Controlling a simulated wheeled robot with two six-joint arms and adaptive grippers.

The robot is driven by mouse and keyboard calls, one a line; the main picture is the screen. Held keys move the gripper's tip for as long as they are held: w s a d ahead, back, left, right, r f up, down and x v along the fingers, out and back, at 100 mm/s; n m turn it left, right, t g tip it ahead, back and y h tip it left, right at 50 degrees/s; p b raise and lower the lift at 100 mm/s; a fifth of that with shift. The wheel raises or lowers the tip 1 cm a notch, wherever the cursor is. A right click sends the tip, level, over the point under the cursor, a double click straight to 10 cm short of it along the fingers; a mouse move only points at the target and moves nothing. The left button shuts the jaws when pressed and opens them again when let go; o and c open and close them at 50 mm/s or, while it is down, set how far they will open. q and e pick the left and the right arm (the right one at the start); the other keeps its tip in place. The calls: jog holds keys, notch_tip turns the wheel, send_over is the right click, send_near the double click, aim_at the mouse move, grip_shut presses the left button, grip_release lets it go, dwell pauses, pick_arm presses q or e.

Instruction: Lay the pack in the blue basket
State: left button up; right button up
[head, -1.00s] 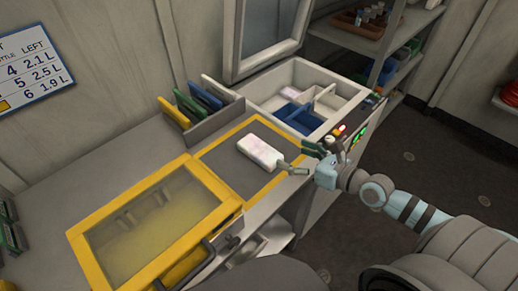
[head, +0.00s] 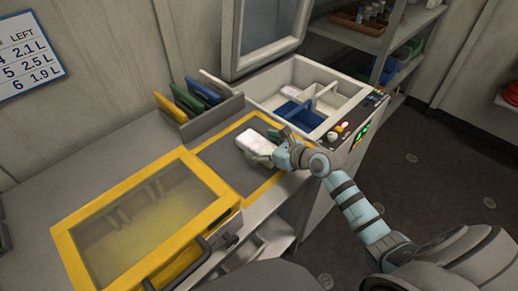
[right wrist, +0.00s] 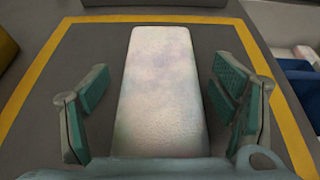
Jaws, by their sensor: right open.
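The pack (head: 256,141) is a pale, whitish block lying flat on the dark mat (head: 222,158) with the yellow border. It fills the middle of the right wrist view (right wrist: 160,90). My right gripper (head: 267,145) is open at the pack, with one finger on each side of it (right wrist: 160,115). Gaps show between the fingers and the pack. The blue basket (head: 300,116) sits inside the white open-topped bin, to the right of the mat, and part of it shows at the right edge of the right wrist view (right wrist: 300,75). My left gripper is out of view.
A yellow-framed box with a clear lid (head: 150,220) stands left of the mat. A grey rack (head: 212,118) with several coloured panels is behind the mat. The white bin (head: 338,122) has dividers and a raised lid (head: 264,35).

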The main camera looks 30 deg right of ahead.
jog(key=shift+r, duration=0.1)
jog(key=c, duration=1.5)
